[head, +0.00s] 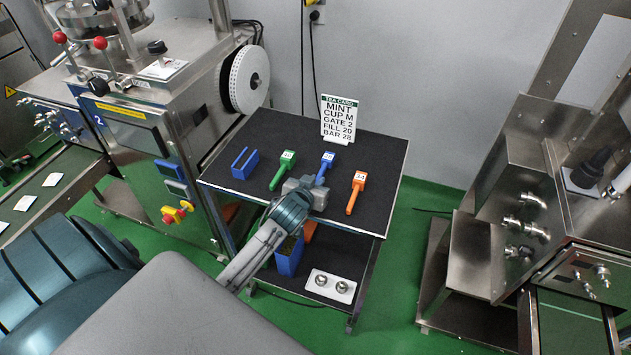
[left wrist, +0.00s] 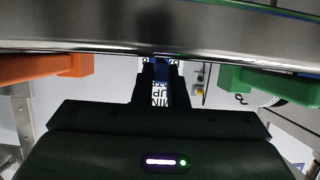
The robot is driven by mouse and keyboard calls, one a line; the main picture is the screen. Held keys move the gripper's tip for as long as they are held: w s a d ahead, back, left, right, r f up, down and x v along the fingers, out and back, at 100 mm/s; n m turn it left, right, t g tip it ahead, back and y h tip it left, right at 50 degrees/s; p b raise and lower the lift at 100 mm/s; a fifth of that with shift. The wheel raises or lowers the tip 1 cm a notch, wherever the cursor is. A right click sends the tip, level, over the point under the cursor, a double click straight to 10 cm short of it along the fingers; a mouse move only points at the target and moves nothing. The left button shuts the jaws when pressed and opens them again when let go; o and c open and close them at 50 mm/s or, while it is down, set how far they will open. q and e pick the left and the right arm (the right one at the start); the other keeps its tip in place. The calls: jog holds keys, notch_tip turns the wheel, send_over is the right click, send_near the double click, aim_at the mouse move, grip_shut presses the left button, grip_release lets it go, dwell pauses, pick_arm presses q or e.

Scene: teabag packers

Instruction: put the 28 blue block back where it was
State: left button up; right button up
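The blue block (head: 327,160) has a square labelled head and a narrow handle. It is between the green block (head: 288,157) and the orange block (head: 359,180), over the black tabletop of the cart (head: 225,180). Its label is too small to read surely. My left gripper (head: 318,187) is at the near end of its handle and hides part of it. In the left wrist view, the fingers (left wrist: 160,85) are close together with the blue block (left wrist: 160,68) between their tips. I cannot tell whether the block touches the tabletop. My right gripper is not in view.
A tea card (head: 340,118) stands at the back edge behind the blue block. A blue slotted holder (head: 244,163) is at the left of the tabletop. The lower shelf has a blue bin (head: 289,258) and a white tray (head: 331,285). Steel machines flank the cart.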

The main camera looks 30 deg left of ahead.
pick_arm(q)
jog(key=o, duration=0.4)
jog(key=shift+o, duration=0.2)
jog(key=shift+r, duration=0.1)
jog(key=b+v, duration=0.2)
jog(key=v, duration=1)
jog(key=shift+s, duration=0.15)
